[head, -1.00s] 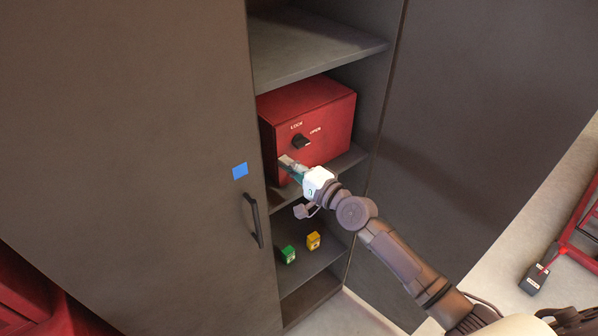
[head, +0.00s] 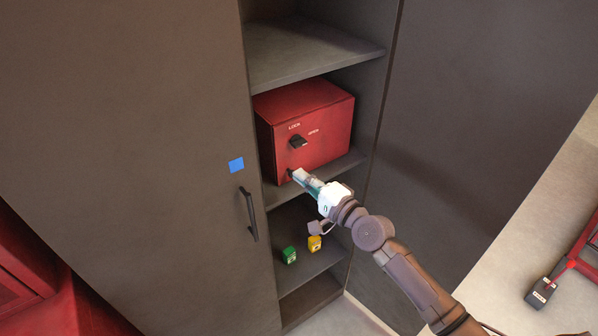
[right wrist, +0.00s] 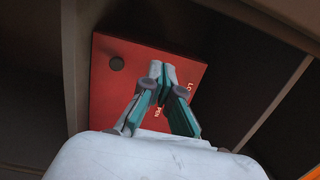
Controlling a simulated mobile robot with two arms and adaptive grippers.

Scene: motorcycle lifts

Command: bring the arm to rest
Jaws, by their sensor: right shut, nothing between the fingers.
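My right gripper (head: 297,174) is shut and empty. In the head view it shows in front of the lower front of a red box (head: 325,110) on a cabinet shelf. The box has a black knob (head: 298,142) with LOCK and OPEN lettering; the fingertips show below this knob, apart from it. In the right wrist view my closed fingers (right wrist: 160,70) cover part of the red front (right wrist: 110,95), its lettering and probably the knob. A round dark part (right wrist: 116,63) shows beside the fingers. My left gripper is not in view.
Shelf edges lie above and below the box. A green block (head: 289,255) and a yellow block (head: 314,243) sit on the lower shelf. Floor shows at right.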

